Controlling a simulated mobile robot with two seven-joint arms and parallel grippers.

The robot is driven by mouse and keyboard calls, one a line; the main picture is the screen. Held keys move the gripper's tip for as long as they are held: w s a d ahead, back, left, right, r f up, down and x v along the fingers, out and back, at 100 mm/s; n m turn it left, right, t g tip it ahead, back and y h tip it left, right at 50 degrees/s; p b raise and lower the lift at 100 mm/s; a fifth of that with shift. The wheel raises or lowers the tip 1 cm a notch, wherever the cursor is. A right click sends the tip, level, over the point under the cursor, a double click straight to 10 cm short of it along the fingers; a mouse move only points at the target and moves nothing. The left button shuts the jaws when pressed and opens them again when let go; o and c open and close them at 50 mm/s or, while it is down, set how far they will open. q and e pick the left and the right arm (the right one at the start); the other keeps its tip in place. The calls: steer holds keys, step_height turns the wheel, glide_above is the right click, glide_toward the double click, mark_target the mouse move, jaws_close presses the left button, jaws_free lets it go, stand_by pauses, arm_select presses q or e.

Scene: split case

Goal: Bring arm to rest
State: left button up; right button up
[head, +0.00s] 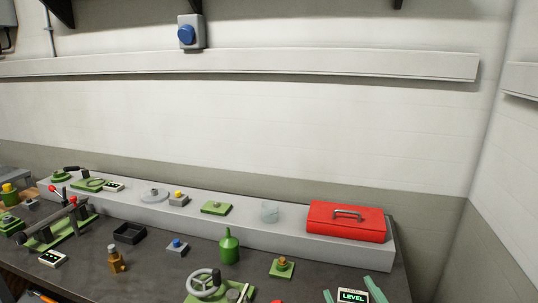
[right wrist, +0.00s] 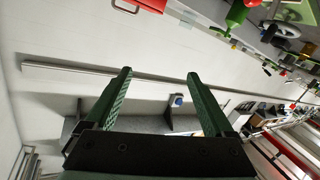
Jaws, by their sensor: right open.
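My right gripper (head: 347,287) shows at the bottom right of the head view, only its green fingertips in frame. In the right wrist view its two green fingers (right wrist: 160,73) stand wide apart, open, with nothing between them. That view is turned over, with the wall behind the fingers. A small display reading LEVEL (head: 352,296) shows between the fingertips in the head view. My left gripper is not in view.
A dark workbench (head: 200,265) holds a black tray (head: 130,233), a green bottle (head: 229,246) and a valve wheel (head: 202,283). A red case (head: 346,221) and a glass (head: 270,212) stand on the grey rear ledge (head: 245,220). The wall above is mostly clear.

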steer(key=s+d+f+m+g+h, duration=0.1)
steer(key=s+d+f+g, duration=0.1)
steer(key=s+f+g, duration=0.4)
steer(key=s+d+f+m+g+h, duration=0.1)
steer(key=s+d+f, duration=0.25)
steer(key=f, duration=0.45)
steer(key=s+f+g, duration=0.6)
steer(key=s+f, duration=0.1)
steer(key=s, duration=0.7)
steer(key=w+a+f+t+y+b, duration=0.1)
steer(key=w+a+f+t, duration=0.1)
steer(key=f, duration=0.5)
steer(key=w+a+f+t+y+b, duration=0.1)
steer(key=w+a+f+t, duration=0.1)
steer(key=f, duration=0.5)
steer(key=shift+w+t+y+b, duration=0.3)
steer(key=shift+t, duration=0.3)
